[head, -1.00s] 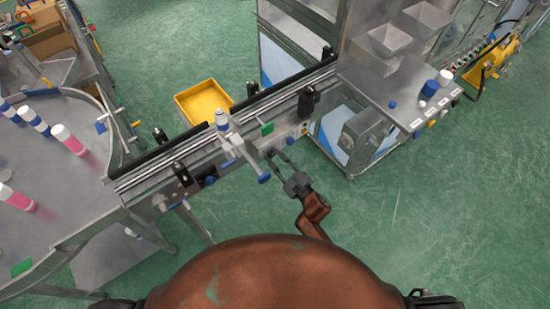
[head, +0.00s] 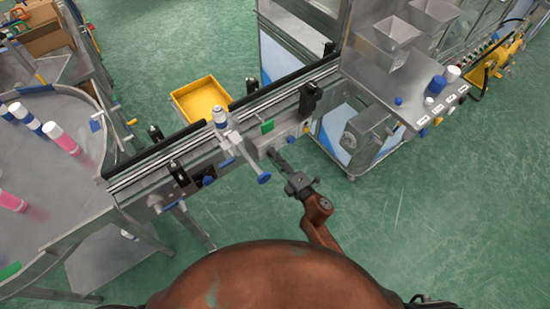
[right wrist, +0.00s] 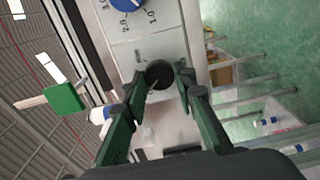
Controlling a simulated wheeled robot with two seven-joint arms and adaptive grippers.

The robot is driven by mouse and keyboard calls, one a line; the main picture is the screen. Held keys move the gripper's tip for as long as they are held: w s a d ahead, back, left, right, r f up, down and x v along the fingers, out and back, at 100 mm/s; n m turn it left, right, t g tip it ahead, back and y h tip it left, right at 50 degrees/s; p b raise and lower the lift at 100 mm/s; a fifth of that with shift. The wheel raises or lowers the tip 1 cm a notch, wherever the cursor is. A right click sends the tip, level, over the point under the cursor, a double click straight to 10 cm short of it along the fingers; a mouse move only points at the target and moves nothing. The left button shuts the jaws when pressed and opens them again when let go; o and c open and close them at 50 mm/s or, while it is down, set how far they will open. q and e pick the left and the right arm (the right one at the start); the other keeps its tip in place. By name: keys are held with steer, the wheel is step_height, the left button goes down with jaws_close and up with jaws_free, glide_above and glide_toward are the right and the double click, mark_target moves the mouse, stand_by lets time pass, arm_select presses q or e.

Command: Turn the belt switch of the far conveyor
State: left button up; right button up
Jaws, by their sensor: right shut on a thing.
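The conveyor (head: 225,127), with a dark belt and metal side rails, runs diagonally across the head view. My right gripper (head: 273,154) reaches its near side panel, below the green tag. In the right wrist view, the fingers of my right gripper (right wrist: 161,80) are shut on a round black switch knob (right wrist: 159,73) on the pale panel, one finger on each side. A blue dial (right wrist: 125,3) with printed numbers sits on the same panel, apart from the fingers. The knob's turned position cannot be read. My left gripper is not in view.
A blue-handled clamp post (head: 240,150) stands out from the conveyor just left of my right gripper. A yellow bin (head: 202,100) is behind the conveyor. A round table (head: 50,185) with bottles is at left. Green floor is open at right.

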steer(key=shift+f+n+b, duration=0.15)
steer(key=shift+n+b, duration=0.25)
steer(key=shift+n, duration=0.7)
steer(key=o, duration=1.2)
steer(key=shift+c, duration=0.2)
steer(key=v, duration=1.2)
